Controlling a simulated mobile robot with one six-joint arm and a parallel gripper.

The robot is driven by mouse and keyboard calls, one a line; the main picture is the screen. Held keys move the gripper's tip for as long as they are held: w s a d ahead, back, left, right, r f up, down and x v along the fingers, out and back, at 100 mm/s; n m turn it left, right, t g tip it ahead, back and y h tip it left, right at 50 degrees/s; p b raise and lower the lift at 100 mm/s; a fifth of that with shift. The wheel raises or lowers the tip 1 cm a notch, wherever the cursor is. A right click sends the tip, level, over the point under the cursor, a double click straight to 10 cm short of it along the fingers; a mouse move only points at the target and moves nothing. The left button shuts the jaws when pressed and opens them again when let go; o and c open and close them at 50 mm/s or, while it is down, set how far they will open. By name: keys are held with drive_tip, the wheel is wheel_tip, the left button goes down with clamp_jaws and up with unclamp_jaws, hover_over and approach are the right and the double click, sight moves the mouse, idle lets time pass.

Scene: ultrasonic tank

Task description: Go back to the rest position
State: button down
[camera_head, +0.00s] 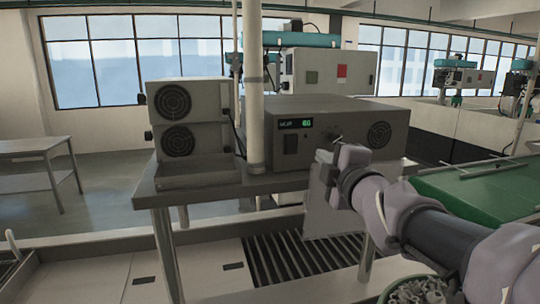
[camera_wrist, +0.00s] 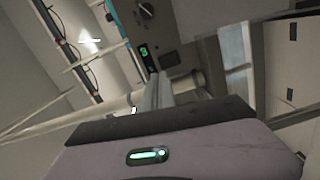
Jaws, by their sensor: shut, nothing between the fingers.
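My arm reaches in from the lower right in the head view, and my gripper (camera_head: 325,160) is at its end, in front of the grey control box (camera_head: 340,125) with a lit green display. The fingers are small and partly hidden by the wrist there. In the wrist view my gripper (camera_wrist: 157,92) points at the box front (camera_wrist: 185,50), with the green display and a knob close by. It is shut and holds nothing. I cannot tell how far the fingertips are from the box.
The box stands on a metal table (camera_head: 205,190) beside two stacked fan units (camera_head: 190,120) and a pale post (camera_head: 254,90). A slatted dark grate (camera_head: 300,258) lies below. A green belt (camera_head: 480,190) is at the right. A bowl of metal parts (camera_head: 415,290) is under my arm.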

drive_tip(key=s+d+f+m+g+h+b, duration=0.2)
drive_tip(key=s+f+m+g+h+b, duration=0.3)
drive_tip(key=s+f+m, duration=1.3)
drive_tip(key=s+a+f+m+g+y+b, duration=0.1)
drive_tip(key=s+a+f+m+g+y, duration=0.1)
drive_tip(key=s+f, duration=0.5)
drive_tip(key=s+a+f+m+g+y+b, duration=0.1)
drive_tip(key=s+a+f+m+g+y, duration=0.1)
drive_tip(key=s+a+f+g, duration=0.2)
wheel_tip(320, 180, down, 3)
drive_tip(key=s+a, duration=0.2)
drive_tip(key=shift+s+g+y, duration=0.4)
drive_tip(key=shift+f, duration=0.1)
